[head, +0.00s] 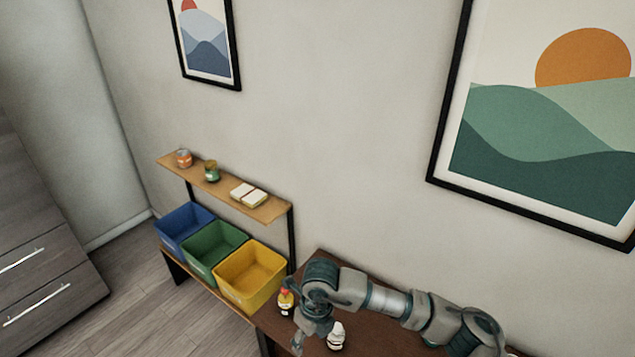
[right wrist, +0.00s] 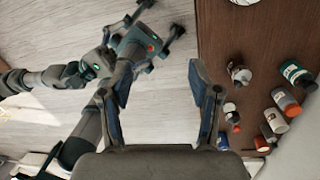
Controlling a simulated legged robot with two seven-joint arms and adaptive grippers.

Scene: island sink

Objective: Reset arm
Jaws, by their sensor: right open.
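My right arm (head: 385,300) reaches in from the right over the brown table in the head view, bent, with its gripper (head: 312,335) low at the bottom of the picture. In the right wrist view the two fingers of my right gripper (right wrist: 160,80) stand wide apart with nothing between them. Below them are pale floor boards and, to the right, the table edge. Another part of my own body, seemingly my left arm (right wrist: 75,75), shows at the upper left there; its jaw state is unclear. It does not show in the head view.
Several jars and bottles show on the table (right wrist: 225,30). Blue (head: 183,228), green (head: 214,248) and yellow (head: 250,275) bins stand left.

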